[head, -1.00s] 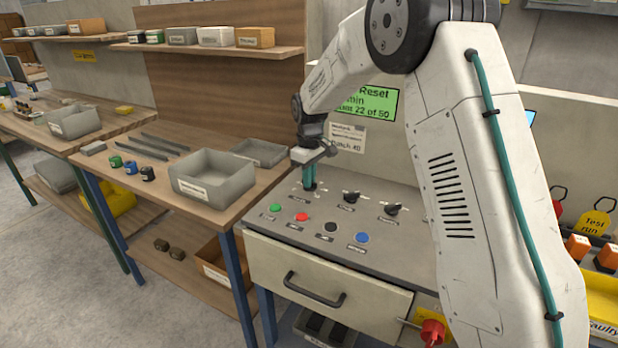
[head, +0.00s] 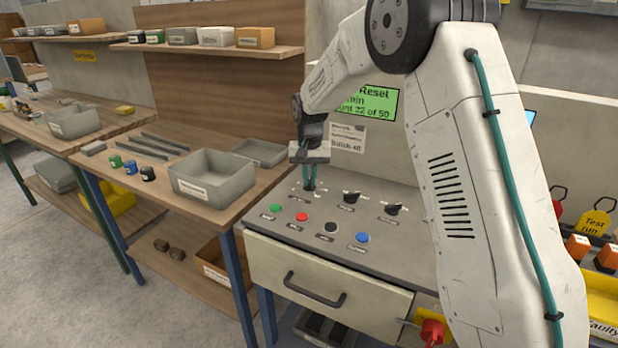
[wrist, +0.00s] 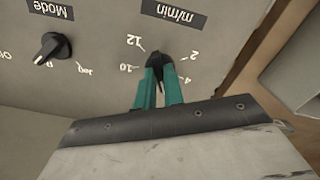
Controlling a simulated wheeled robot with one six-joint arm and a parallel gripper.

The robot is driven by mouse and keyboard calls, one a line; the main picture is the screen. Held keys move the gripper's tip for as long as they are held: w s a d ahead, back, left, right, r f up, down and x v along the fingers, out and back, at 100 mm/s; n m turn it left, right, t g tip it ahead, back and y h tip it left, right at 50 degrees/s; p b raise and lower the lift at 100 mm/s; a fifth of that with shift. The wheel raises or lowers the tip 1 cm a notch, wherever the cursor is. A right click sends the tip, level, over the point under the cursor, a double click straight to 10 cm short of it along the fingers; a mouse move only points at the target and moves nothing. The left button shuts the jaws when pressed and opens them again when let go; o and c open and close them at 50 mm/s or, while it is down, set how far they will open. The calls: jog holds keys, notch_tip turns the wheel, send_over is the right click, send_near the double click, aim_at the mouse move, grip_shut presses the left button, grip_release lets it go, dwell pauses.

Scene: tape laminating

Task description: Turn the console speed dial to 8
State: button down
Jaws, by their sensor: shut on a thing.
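The speed dial (wrist: 161,58) is a small dark knob under the "m/min" label (wrist: 174,14) in the wrist view. The marks 2, 4, 10 and 12 show around it; the marks between 4 and 10 are hidden behind my gripper. My gripper (wrist: 158,72) has teal fingers shut on the dial from both sides. The dial's pointer is too covered to read. In the head view my gripper (head: 309,187) points down at the leftmost knob of the console (head: 285,232), and its fingers cover most of that knob.
The Mode knob (wrist: 52,49) sits beside the speed dial, and another black knob (head: 393,208) is farther right. Green (head: 276,208), red (head: 302,217), black (head: 330,227) and blue (head: 362,238) buttons line the front. A green display (head: 368,104) stands behind. A grey bin (head: 212,178) is left.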

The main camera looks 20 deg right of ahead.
aim_at(309, 181)
jog(key=m, duration=0.5)
jog(key=shift+r+m, duration=0.1)
jog(key=shift+m, duration=2.4)
jog(key=c, duration=1.5)
grip_release()
notch_tip(309, 181, up, 8)
jog(key=shift+f, duration=0.1)
